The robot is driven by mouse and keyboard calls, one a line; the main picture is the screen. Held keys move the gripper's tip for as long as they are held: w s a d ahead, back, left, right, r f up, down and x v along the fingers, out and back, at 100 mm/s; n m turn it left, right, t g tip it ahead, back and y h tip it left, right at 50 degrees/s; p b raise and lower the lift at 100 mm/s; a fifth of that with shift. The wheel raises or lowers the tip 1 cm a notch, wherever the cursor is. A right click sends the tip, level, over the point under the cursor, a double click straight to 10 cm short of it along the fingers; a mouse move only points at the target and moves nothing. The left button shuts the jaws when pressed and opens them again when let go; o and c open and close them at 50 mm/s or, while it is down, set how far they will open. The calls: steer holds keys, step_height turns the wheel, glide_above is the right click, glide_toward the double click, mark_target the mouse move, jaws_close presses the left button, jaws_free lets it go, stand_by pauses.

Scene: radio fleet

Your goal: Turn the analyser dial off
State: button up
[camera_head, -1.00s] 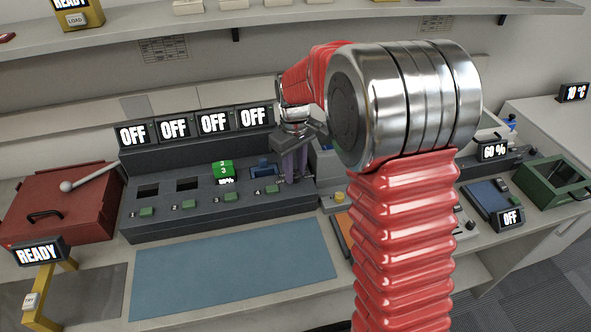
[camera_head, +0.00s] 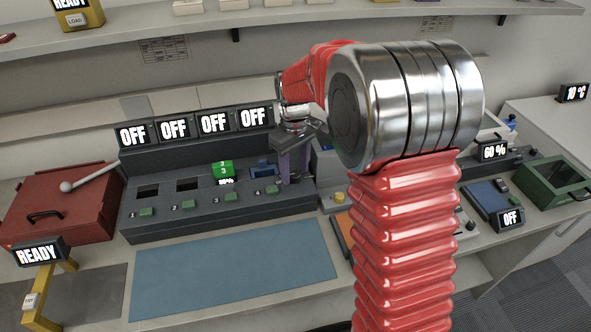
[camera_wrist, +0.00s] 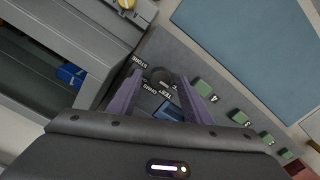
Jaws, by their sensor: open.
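The analyser (camera_head: 200,228) is a long dark grey bank with several bays, green buttons and four small screens reading OFF along its back. Its black round dial (camera_wrist: 159,76) shows in the wrist view, among labels that include STORE and TEST. I cannot tell which label it points to. My gripper (camera_wrist: 160,75) is open, with its purple fingers on either side of the dial; contact cannot be told. In the head view my gripper (camera_head: 290,178) is over the right end of the bank and the dial is hidden.
A green battery (camera_head: 222,168) and a blue one (camera_head: 262,167) sit in the bays. A red case (camera_head: 60,205) stands at left, and a blue mat (camera_head: 235,270) lies in front. A unit with a yellow knob (camera_head: 339,197) is close at right.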

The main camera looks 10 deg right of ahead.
mark_target(294, 173)
step_height(294, 173, up, 13)
steer(key=shift+r, duration=0.15)
stand_by(0.4)
stand_by(0.4)
steer(key=s+m+t, duration=0.5)
steer(key=s, duration=2.2)
steer(key=shift+s+d+r+m+t, duration=0.15)
steer(key=shift+r+m+t, duration=0.15)
steer(key=shift+r, duration=0.05)
steer(key=shift+c, duration=0.2)
stand_by(0.6)
